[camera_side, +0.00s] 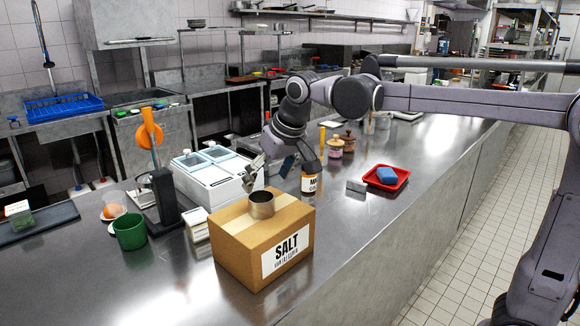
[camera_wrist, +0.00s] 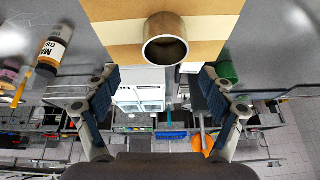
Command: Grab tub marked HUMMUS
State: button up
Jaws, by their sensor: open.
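I cannot read the word HUMMUS on anything in either view, so I cannot tell which thing is the tub. A white container with two grey-blue lids (camera_side: 213,180) stands on the counter behind the box; in the wrist view a white container (camera_wrist: 150,92) shows between my fingers, its dark lettering unreadable. My gripper (camera_side: 268,172) is above the counter, beyond the cardboard box. In the wrist view my gripper (camera_wrist: 160,80) has its blue-padded fingers wide apart, with nothing held between them.
A cardboard box marked SALT (camera_side: 243,256) carries a metal cup (camera_side: 261,209) close to my gripper. A green mug (camera_side: 129,233) stands at left. A labelled jar (camera_side: 309,184) is right of my gripper. A red tray (camera_side: 403,174) holds a blue sponge (camera_side: 386,175). The front-right counter is clear.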

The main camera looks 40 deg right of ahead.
jog(key=shift+g, duration=0.4)
jog(key=w+a, duration=0.1)
jog(key=w, duration=0.2)
jog(key=w+a, duration=0.1)
jog(key=w, duration=0.2)
jog(key=w+a, duration=0.2)
jog(key=w, duration=0.1)
jog(key=shift+w+f, duration=0.25)
jog(key=shift+f, duration=0.1)
jog(key=g, duration=0.1)
send_near(196, 215)
jog(key=shift+m, duration=0.4)
jog(key=x, duration=0.5)
jog(key=shift+w+d+f, duration=0.1)
jog(key=shift+w+f, duration=0.05)
jog(key=shift+x, duration=2.75)
jog(key=c, duration=1.4)
